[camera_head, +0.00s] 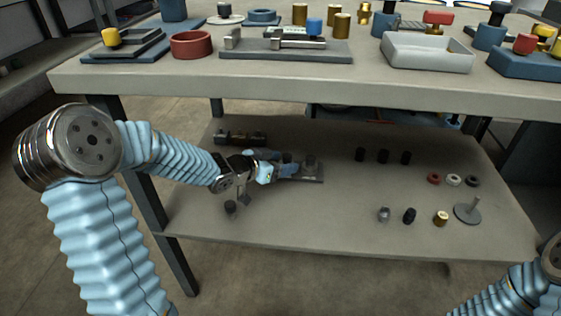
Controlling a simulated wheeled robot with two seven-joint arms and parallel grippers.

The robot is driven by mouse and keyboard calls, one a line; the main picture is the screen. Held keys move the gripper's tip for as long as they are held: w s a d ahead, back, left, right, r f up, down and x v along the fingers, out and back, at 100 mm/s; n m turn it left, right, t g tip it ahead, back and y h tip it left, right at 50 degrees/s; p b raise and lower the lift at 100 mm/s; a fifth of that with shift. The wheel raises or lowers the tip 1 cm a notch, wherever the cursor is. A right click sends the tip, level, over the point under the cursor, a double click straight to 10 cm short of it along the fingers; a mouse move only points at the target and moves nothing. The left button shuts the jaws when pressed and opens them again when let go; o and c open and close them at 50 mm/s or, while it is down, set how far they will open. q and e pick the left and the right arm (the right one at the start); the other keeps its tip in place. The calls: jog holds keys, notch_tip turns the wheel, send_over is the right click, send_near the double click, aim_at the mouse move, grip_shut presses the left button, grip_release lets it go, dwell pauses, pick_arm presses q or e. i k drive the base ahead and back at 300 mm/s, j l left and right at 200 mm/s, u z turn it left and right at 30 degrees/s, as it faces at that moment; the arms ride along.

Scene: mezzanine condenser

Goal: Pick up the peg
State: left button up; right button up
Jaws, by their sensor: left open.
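Several peg-like pieces stand on the lower shelf (330,205), and I cannot tell which one is the peg. A grey one (384,214), a black one (409,215) and a brass one (441,218) stand near the front. Three dark cylinders (383,156) stand in a row farther back. A grey disc with an upright post (467,212) is at the right. My left gripper (286,166) reaches in over the left part of the shelf, open, beside a grey block with a stub (312,168). Its fingers are small and dark here. My right gripper is out of frame.
A small dark piece (230,208) stands below my left wrist. A dark fixture (240,138) lies at the shelf's back left. Small rings (454,180) lie at the right. The crowded tabletop (300,82) overhangs the shelf. The shelf's middle is clear.

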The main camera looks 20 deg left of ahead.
aim_at(230, 207)
jog(key=k+j, duration=0.3)
jog(key=k, duration=0.15)
jog(key=k+j, duration=0.35)
jog(key=k, duration=0.1)
